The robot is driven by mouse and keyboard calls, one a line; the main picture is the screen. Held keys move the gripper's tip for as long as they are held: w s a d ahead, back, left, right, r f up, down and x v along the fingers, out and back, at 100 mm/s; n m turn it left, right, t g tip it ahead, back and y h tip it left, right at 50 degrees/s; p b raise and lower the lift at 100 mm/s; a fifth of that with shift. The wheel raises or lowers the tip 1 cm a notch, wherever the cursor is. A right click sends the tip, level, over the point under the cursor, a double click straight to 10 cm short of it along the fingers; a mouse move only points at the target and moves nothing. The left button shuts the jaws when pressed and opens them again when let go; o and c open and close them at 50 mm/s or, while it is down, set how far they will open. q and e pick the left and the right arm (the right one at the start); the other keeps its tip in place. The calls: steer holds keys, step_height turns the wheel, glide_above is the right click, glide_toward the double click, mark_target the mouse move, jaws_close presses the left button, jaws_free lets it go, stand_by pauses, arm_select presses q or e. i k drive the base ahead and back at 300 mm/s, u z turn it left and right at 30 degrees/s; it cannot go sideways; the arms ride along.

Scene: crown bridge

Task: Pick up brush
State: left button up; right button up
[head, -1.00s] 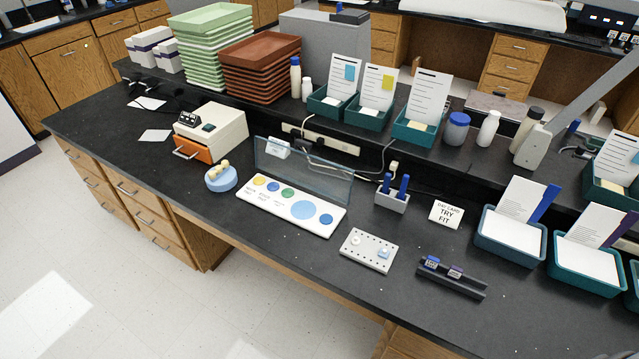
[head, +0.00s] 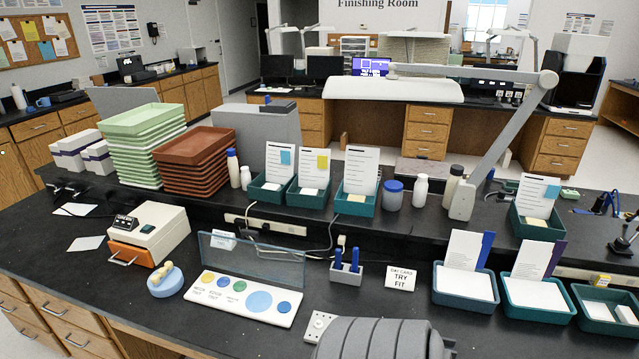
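Two blue upright handles (head: 346,259) stand in a small grey holder (head: 346,276) near the middle of the black bench. They may be brushes, but their lower ends are hidden in the holder and I cannot tell. No other thing that is clearly a brush shows. Neither of my grippers is in view. A grey rounded, ribbed part, probably of my own arm, fills the bottom centre and covers part of the bench.
A white palette (head: 242,300) with coloured discs and a glass screen (head: 251,262) are left of the holder. A sign card (head: 400,278) and teal trays (head: 465,288) are to the right. A white perforated block (head: 318,325) is partly covered.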

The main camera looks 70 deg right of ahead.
mark_target(337, 262)
steer(key=i, duration=1.15)
steer(key=z, duration=2.05)
